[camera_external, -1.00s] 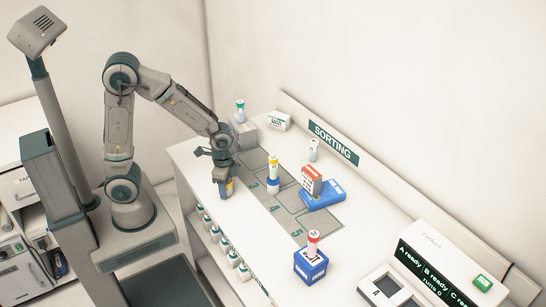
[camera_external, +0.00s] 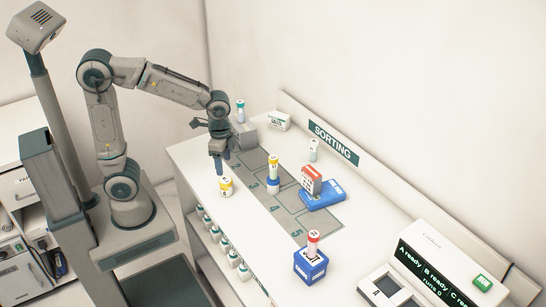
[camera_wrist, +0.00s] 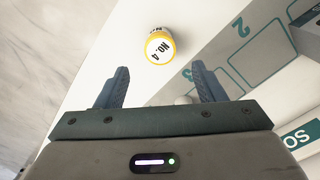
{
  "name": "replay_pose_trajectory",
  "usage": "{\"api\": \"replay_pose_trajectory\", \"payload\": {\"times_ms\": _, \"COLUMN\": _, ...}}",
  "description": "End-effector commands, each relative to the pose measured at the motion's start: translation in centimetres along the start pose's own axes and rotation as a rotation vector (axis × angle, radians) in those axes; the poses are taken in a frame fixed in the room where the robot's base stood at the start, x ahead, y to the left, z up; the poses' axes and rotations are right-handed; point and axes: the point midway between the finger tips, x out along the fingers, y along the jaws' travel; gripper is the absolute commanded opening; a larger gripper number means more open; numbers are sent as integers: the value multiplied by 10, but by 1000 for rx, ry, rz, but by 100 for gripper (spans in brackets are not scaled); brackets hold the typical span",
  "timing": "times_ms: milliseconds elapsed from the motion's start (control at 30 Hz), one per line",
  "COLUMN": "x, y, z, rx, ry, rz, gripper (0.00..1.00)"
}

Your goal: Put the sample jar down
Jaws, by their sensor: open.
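The sample jar (camera_external: 226,187) has a yellow band and a white lid. It stands upright on the white bench top near its front edge, to the left of the marked sorting squares. In the wrist view the jar (camera_wrist: 159,47) shows from above, with "No. 4" on its lid. My gripper (camera_external: 220,170) is above the jar, pointing down, apart from it. In the wrist view my gripper's fingers (camera_wrist: 160,82) are spread, with nothing between them, and the jar lies beyond the tips.
Numbered squares (camera_external: 286,198) run along the bench. A yellow-capped tube on a blue base (camera_external: 273,186), a red-and-white box on a blue case (camera_external: 322,195) and a blue cube with a red-capped tube (camera_external: 311,265) stand there. A grey block (camera_external: 245,133) is behind my gripper.

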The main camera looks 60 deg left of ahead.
Motion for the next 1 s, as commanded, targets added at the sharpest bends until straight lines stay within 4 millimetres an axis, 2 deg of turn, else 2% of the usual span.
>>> {"api": "replay_pose_trajectory", "payload": {"times_ms": 133, "x": -12, "y": -1, "z": 2, "rx": -11, "ry": 4, "rz": -2, "gripper": 63}}
{"api": "replay_pose_trajectory", "payload": {"times_ms": 233, "x": -17, "y": -7, "z": 16, "rx": -80, "ry": 24, "rz": -11, "gripper": 63}}
{"api": "replay_pose_trajectory", "payload": {"times_ms": 500, "x": -25, "y": -29, "z": 96, "rx": -504, "ry": 153, "rz": -67, "gripper": 63}}
{"api": "replay_pose_trajectory", "payload": {"times_ms": 633, "x": -23, "y": -31, "z": 124, "rx": -667, "ry": 205, "rz": -88, "gripper": 63}}
{"api": "replay_pose_trajectory", "payload": {"times_ms": 800, "x": -20, "y": -31, "z": 139, "rx": -762, "ry": 235, "rz": -98, "gripper": 63}}
{"api": "replay_pose_trajectory", "payload": {"times_ms": 1000, "x": -20, "y": -31, "z": 140, "rx": -769, "ry": 237, "rz": -98, "gripper": 63}}
